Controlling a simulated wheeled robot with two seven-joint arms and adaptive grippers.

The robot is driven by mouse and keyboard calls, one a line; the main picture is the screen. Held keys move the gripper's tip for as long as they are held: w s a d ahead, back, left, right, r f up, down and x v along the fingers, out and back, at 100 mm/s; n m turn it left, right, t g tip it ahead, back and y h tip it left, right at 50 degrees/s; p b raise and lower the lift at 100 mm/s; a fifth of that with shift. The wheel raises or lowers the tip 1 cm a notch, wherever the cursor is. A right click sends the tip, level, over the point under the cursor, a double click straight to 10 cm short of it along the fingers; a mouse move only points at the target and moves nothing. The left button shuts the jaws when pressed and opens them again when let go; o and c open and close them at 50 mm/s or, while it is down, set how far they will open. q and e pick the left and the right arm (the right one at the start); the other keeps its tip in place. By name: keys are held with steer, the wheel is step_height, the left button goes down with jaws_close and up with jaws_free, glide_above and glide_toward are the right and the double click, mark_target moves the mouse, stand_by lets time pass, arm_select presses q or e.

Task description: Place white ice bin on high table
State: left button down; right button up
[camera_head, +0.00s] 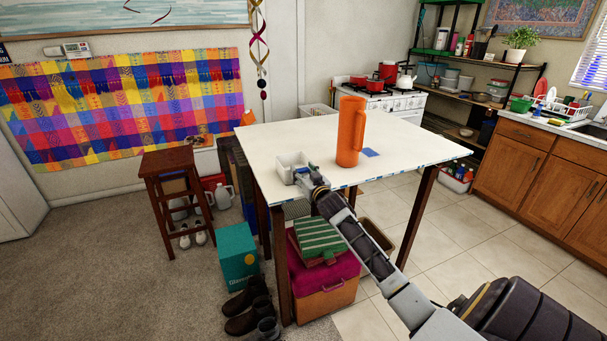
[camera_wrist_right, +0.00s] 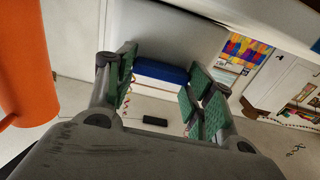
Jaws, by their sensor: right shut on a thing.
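The white ice bin (camera_head: 286,168) is a small open box at the front left part of the high table's pale top (camera_head: 340,128). It also shows as a grey-white surface in the right wrist view (camera_wrist_right: 165,30). My right gripper (camera_head: 304,178) is at the bin's near right side. In the right wrist view its green-padded fingers (camera_wrist_right: 165,85) are shut on the bin, around a blue part at its edge. I cannot tell whether the bin's base touches the tabletop. My left gripper is out of view.
An orange pitcher (camera_head: 351,132) stands on the table right of the bin, close to my right gripper. A flat blue piece (camera_head: 370,152) lies beside it. A dark red stool (camera_head: 177,165) stands left of the table. Crates (camera_head: 320,286) and boots (camera_head: 247,305) crowd the floor below.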

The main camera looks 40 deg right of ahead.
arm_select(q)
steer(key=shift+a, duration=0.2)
arm_select(e)
steer(key=o, duration=1.1)
steer(key=shift+f, duration=0.1)
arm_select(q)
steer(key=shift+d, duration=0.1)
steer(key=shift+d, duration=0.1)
arm_select(e)
steer(key=shift+s, duration=0.1)
steer(key=shift+s+a, duration=0.1)
steer(key=shift+s, duration=0.3)
steer(key=shift+v, duration=1)
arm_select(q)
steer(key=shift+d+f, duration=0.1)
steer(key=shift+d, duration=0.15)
arm_select(e)
steer(key=shift+v, duration=4.5)
